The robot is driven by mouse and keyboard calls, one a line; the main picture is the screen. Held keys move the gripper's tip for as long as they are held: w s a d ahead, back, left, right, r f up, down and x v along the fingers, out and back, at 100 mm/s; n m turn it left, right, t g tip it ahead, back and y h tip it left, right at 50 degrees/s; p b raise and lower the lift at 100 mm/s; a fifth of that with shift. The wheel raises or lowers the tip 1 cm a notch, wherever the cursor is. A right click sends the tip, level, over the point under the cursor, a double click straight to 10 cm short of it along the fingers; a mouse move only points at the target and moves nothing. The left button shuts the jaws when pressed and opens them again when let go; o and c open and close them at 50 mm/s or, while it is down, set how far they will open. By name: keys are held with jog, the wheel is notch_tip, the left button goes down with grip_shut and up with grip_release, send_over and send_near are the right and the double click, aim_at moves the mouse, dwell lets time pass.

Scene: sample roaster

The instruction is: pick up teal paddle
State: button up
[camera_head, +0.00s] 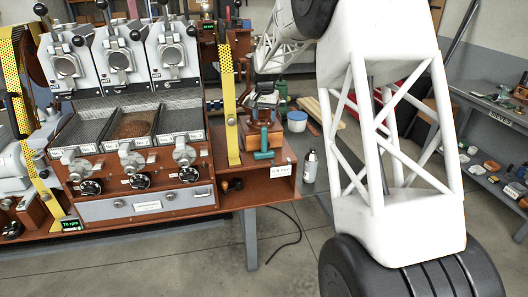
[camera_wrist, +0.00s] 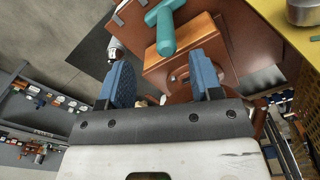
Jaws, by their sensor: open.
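The teal paddle (camera_wrist: 166,27) is a T-shaped piece at the top of the wrist view, at the edge of an orange-brown wooden block (camera_wrist: 190,47). In the head view the teal paddle (camera_head: 264,155) shows low on the front of the wooden block (camera_head: 262,136), right of the yellow strip. My gripper (camera_wrist: 162,76) is open, with blue pads either side of an empty gap. The paddle lies beyond the fingertips and apart from them, in line with the gap.
The sample roaster's trays (camera_head: 130,126) and levers fill the left. A yellow strip (camera_head: 229,105) stands close left of the block. A small bottle (camera_head: 310,165) stands to the right, near a blue-lidded tub (camera_head: 297,121). A shelf (camera_head: 490,150) with small items is at far right.

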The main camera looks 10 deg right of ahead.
aim_at(264, 127)
jog(key=shift+w+d+f, duration=0.1)
jog(key=shift+w+f, duration=0.5)
jog(key=shift+w, duration=0.25)
jog(key=shift+f, duration=1.35)
jog(key=shift+f, duration=2.6)
jog(key=c, duration=1)
jog(key=shift+r, duration=0.1)
